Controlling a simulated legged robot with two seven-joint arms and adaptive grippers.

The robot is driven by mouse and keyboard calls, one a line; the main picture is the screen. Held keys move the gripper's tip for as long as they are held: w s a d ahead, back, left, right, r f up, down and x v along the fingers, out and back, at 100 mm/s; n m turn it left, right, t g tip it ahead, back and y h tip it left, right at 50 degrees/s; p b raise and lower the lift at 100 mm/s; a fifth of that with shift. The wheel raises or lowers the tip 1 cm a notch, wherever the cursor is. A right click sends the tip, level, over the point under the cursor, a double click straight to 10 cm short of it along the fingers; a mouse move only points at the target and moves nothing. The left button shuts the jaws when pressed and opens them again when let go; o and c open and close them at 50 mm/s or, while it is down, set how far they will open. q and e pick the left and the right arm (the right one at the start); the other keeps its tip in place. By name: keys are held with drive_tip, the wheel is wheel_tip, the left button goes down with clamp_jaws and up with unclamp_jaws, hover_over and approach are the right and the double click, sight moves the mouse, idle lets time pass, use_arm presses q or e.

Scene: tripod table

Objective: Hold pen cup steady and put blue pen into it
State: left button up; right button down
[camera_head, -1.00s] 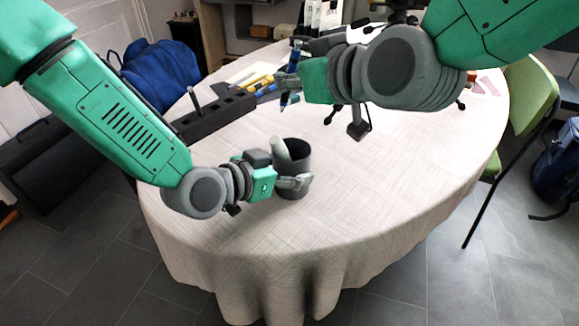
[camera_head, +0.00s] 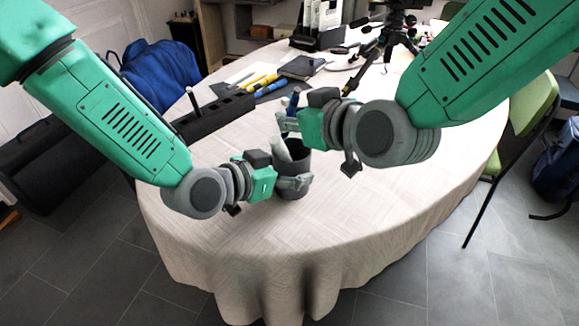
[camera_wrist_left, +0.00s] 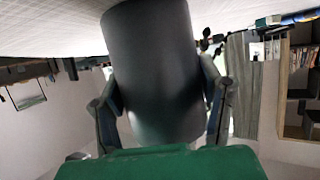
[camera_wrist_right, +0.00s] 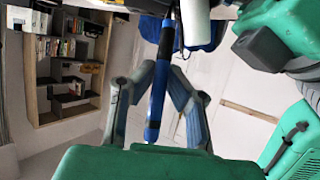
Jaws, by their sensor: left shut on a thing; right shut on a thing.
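The dark grey pen cup (camera_head: 296,162) stands upright near the table's left front edge. My left gripper (camera_head: 296,183) is shut around its side; in the left wrist view the fingers press both sides of the cup (camera_wrist_left: 155,70). My right gripper (camera_head: 284,122) is just above and behind the cup, shut on the blue pen (camera_head: 294,101). In the right wrist view the blue pen (camera_wrist_right: 160,75) lies between the fingers, roughly upright. Its lower end is near the cup's mouth; I cannot tell whether it is inside. A pale rounded object (camera_head: 280,150) shows at the cup's mouth.
A black slotted holder (camera_head: 214,115) stands at the table's left edge. Yellow and blue markers (camera_head: 262,82) and a dark notebook (camera_head: 302,67) lie behind. A small black tripod (camera_head: 392,40) stands at the back. The table's right front is clear.

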drive_tip(key=shift+f, duration=0.9)
drive_tip(key=c, duration=1.6)
unclamp_jaws()
drive_tip(key=shift+r, duration=0.1)
drive_tip(key=shift+o, duration=0.2)
drive_tip(key=v, duration=1.2)
use_arm(q)
drive_tip(key=o, duration=1.4)
